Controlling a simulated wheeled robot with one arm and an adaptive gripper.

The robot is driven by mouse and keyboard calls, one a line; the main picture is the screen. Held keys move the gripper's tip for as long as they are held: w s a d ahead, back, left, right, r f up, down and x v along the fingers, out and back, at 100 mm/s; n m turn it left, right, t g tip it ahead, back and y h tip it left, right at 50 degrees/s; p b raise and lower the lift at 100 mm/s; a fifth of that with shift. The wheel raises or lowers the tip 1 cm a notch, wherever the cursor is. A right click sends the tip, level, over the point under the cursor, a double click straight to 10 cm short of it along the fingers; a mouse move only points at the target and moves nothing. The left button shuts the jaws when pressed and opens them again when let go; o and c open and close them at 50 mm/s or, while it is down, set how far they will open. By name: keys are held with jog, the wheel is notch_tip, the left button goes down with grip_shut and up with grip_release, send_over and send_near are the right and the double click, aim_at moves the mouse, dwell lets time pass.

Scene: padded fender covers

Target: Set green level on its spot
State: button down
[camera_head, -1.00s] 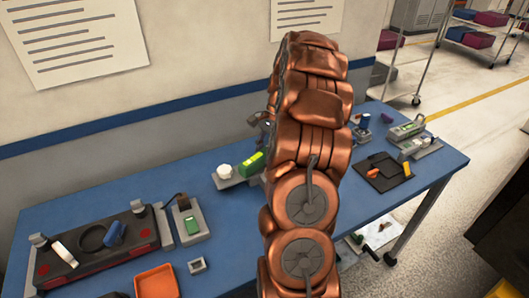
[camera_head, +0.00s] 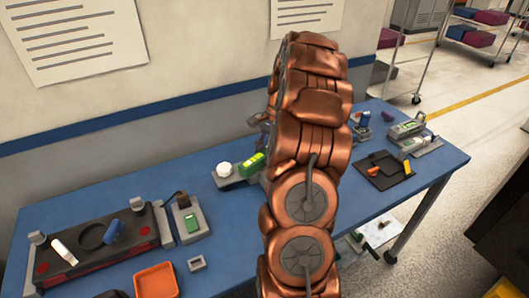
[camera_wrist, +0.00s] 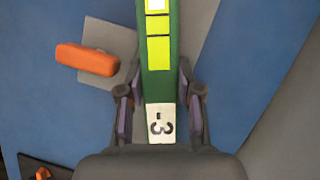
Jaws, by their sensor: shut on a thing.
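The green level (camera_wrist: 159,75) is a long green bar with yellow windows and a white end label marked 3. In the wrist view it runs up from between the fingers of my gripper (camera_wrist: 160,112), which are shut on its labelled end. In the head view, a green and yellow end of the level (camera_head: 254,164) shows beside my copper arm, close to a grey plate on the blue bench. My arm hides the rest of it and my gripper there. I cannot tell whether the level touches the plate.
A white knob (camera_head: 224,169) stands just left of the level. An orange block (camera_wrist: 87,59) lies on a grey plate in the wrist view. The blue bench (camera_head: 245,225) also holds a black fixture (camera_head: 75,262), an orange tray (camera_head: 157,280) and a dark tray (camera_head: 383,182).

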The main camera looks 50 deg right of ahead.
jog(key=shift+f, duration=0.15)
jog(key=c, duration=0.7)
grip_release()
jog(key=v, duration=1.2)
dwell(0.5)
